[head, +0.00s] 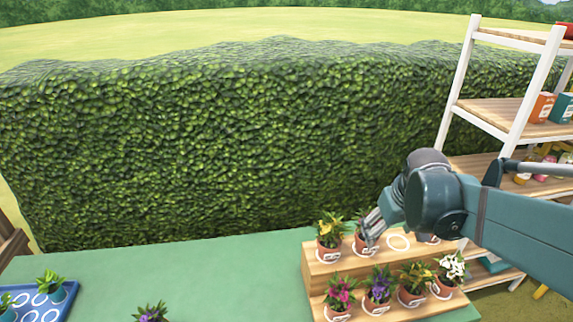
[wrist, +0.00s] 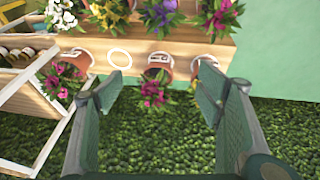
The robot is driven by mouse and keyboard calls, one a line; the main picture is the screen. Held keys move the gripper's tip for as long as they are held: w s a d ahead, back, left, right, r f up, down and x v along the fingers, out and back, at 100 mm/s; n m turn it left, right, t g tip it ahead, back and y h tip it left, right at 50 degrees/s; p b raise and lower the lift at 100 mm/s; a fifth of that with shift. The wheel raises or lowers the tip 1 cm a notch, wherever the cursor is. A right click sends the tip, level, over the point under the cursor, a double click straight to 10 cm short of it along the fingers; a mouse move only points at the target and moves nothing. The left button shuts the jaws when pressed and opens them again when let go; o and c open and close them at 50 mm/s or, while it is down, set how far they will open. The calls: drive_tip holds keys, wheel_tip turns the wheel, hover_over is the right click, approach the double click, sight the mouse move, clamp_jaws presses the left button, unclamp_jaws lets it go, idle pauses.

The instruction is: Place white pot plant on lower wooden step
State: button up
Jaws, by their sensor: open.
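A two-level wooden step stand (head: 326,268) sits on the green table. The white-flowered pot plant (head: 450,271) is at the right end of its lower step, apart from my gripper; its flowers also show at the top left of the wrist view (wrist: 62,14). My gripper (head: 371,228) is open over the upper step. In the wrist view, its fingers (wrist: 153,95) stand apart on either side of a magenta-flowered pot plant (wrist: 155,76), with nothing clamped. An empty white ring (head: 399,243) is on the upper step beside that pot.
The lower step also holds pink (head: 341,295), purple (head: 379,287) and yellow (head: 415,280) plants. A yellow plant (head: 330,234) is at the upper step's left end. A white-framed shelf (head: 497,115) stands right, a hedge (head: 200,150) behind. A blue tray (head: 62,305) is at left.

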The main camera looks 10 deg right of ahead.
drive_tip(key=s+a+r+t, duration=0.1)
drive_tip(key=s+a, duration=0.3)
drive_tip(key=a, duration=0.4)
drive_tip(key=s+a+r+t+y, duration=0.1)
drive_tip(key=s+a+r+t, duration=0.1)
drive_tip(key=s+a, duration=0.3)
drive_tip(key=a, duration=0.3)
drive_tip(key=shift+a, duration=0.2)
